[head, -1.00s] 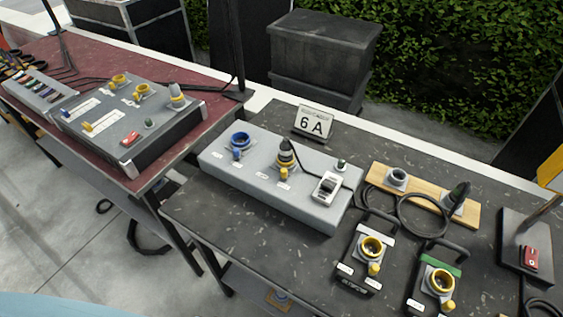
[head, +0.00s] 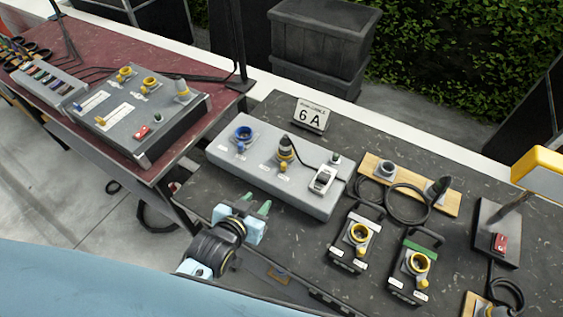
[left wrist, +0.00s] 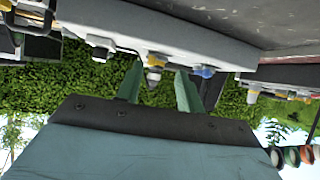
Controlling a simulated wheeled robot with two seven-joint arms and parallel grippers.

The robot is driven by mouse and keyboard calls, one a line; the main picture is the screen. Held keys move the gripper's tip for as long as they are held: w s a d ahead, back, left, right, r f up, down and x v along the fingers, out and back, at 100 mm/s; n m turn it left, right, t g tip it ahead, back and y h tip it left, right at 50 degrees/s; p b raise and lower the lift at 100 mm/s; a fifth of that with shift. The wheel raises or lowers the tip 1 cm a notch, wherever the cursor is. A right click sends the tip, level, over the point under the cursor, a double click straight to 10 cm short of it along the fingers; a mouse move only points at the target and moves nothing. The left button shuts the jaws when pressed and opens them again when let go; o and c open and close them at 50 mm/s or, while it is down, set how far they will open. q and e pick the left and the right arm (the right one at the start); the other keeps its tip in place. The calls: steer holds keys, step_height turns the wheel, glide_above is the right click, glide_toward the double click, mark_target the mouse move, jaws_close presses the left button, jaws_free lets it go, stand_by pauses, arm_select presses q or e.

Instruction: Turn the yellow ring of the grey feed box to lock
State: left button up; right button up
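The grey feed box (head: 300,195) stands on the dark table, with a blue socket (head: 243,134) at its left. A black plug with a yellow ring (head: 285,155) stands upright at its middle. The plug's yellow ring also shows upside down in the left wrist view (left wrist: 155,62). My left gripper (head: 256,206) is in front of the box, apart from it and from the ring. Its two green fingers (left wrist: 160,88) are spread with nothing between them. The ring's exact turn is too small to tell. My right gripper is in neither view.
Two small boxes with yellow sockets (head: 359,234) stand at the front right. A wooden board (head: 430,187) with a black cable lies behind them. A "6 A" sign (head: 311,116) stands behind the feed box.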

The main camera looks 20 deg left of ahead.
mark_target(282, 166)
arm_select(q)
steer(key=shift+t, duration=0.7)
steer(key=w+d, duration=0.1)
steer(key=w, duration=0.3)
steer(key=w+d+f, duration=0.1)
steer(key=w, duration=0.4)
steer(key=w+d+f, duration=0.1)
steer(key=w, duration=0.3)
steer(key=shift+w+f, duration=0.15)
steer(key=shift+w, duration=0.2)
steer(key=shift+h, duration=0.3)
jaws_close()
